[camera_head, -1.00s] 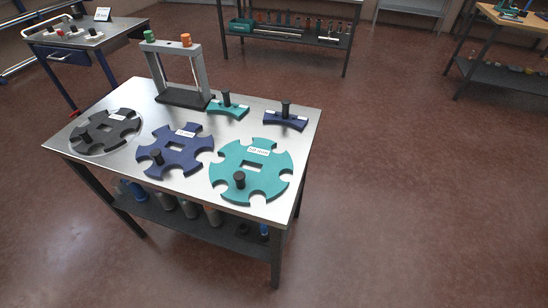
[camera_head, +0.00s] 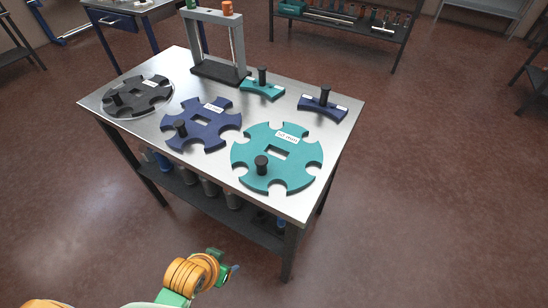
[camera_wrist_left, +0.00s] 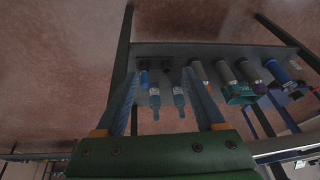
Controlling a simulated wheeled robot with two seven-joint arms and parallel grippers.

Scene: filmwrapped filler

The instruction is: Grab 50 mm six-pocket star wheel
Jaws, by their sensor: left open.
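The teal star wheel (camera_head: 293,179) lies flat at the near right of the steel table. It has six edge pockets, a square hole, a black knob and a white label that seems to read 50 mm. A dark blue star wheel (camera_head: 207,139) and a black star wheel (camera_head: 150,92) lie to its left. My left gripper (camera_head: 229,265) is below and in front of the table, apart from all wheels. In the left wrist view its two blue fingers (camera_wrist_left: 160,75) stand apart with nothing held between them. My right gripper is not in view.
The steel table (camera_head: 343,112) also carries a grey frame (camera_head: 243,50), a teal curved guide (camera_head: 262,90) and a dark blue curved guide (camera_head: 323,110), both with black knobs. A lower shelf (camera_wrist_left: 150,50) holds several bottles. Open floor lies right of the table.

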